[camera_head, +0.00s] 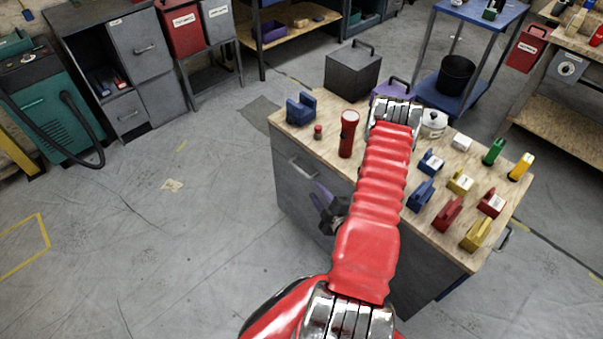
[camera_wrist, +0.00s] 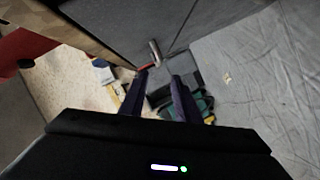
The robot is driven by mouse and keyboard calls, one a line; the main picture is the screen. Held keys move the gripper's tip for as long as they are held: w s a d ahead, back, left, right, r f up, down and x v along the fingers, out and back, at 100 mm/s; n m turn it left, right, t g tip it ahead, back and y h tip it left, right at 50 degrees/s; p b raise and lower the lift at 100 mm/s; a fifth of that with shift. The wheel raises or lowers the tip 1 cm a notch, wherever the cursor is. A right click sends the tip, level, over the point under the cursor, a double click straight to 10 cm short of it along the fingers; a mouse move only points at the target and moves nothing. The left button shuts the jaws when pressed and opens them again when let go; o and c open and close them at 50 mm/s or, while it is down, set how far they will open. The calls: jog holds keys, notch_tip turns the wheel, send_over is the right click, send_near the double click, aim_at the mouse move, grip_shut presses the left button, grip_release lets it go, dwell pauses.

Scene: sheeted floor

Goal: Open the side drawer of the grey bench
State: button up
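The grey bench (camera_head: 300,205) has a light wooden top and stands right of the middle in the head view. Its side drawer (camera_head: 291,163) is in the grey face on the left and looks flush with it. A pale bar handle (camera_head: 303,169) is on that drawer; in the wrist view the handle (camera_wrist: 154,52) shows just beyond the fingertips. My gripper (camera_head: 322,195) is beside this face, below and right of the handle. In the wrist view my gripper (camera_wrist: 160,76) has its two dark purple fingers apart with nothing between them. I cannot tell whether they touch the bench.
Grey cabinets (camera_head: 142,48) and a green machine (camera_head: 47,98) stand far left. The floor left of the bench is clear.

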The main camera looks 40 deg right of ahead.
aim_at(302, 171)
jog(key=x, duration=1.3)
jog(key=shift+w+d+f, duration=0.1)
jog(key=shift+w+f, duration=0.1)
jog(key=shift+w, duration=0.1)
grip_shut()
